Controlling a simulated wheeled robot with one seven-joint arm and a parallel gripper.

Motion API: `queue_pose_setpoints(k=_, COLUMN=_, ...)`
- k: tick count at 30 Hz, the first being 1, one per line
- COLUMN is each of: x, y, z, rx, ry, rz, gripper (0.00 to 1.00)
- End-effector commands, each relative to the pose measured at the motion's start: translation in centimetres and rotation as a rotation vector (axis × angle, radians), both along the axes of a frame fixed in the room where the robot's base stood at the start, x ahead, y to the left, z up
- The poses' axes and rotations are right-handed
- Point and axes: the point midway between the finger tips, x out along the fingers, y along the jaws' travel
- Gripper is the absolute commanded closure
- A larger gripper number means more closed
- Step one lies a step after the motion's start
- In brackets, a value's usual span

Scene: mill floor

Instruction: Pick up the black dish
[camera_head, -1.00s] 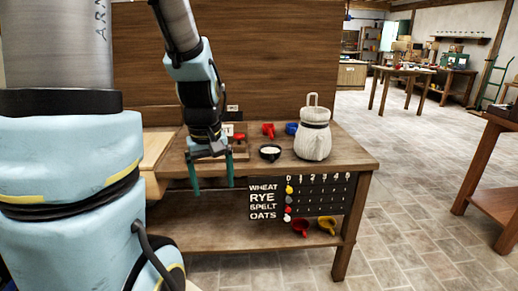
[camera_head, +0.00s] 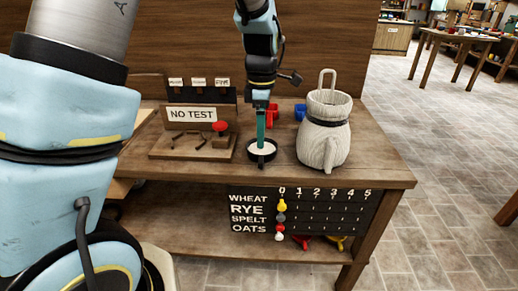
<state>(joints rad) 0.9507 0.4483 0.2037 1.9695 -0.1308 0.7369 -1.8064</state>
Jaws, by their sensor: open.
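The black dish (camera_head: 262,158) stands on the tabletop, left of a pale sack, and holds something white. My gripper (camera_head: 261,140) points down over the dish. Its teal fingers line up one behind the other from this view, and the tips reach down to the dish at its white contents or far rim. I cannot tell whether they touch it. The gap between the fingers is hidden. The dish still rests on the table.
A pale sack with a loop handle (camera_head: 324,145) stands close on the right. A wooden stand with a "NO TEST" sign (camera_head: 192,114) and red knob is on the left. Red (camera_head: 272,116) and blue (camera_head: 300,112) scoops lie behind. The table's front edge is clear.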

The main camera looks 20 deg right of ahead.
Motion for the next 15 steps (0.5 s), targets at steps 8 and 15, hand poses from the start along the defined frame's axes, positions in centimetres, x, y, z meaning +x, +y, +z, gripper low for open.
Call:
queue_pose_setpoints(k=8, x=0.0, y=0.1, z=-3.1, rx=0.001, ry=0.0, rz=-0.001, gripper=0.11)
queue_pose_setpoints(k=15, x=-0.2, y=0.5, z=-5.8, rx=0.004, ry=0.004, rz=0.0, gripper=0.11)
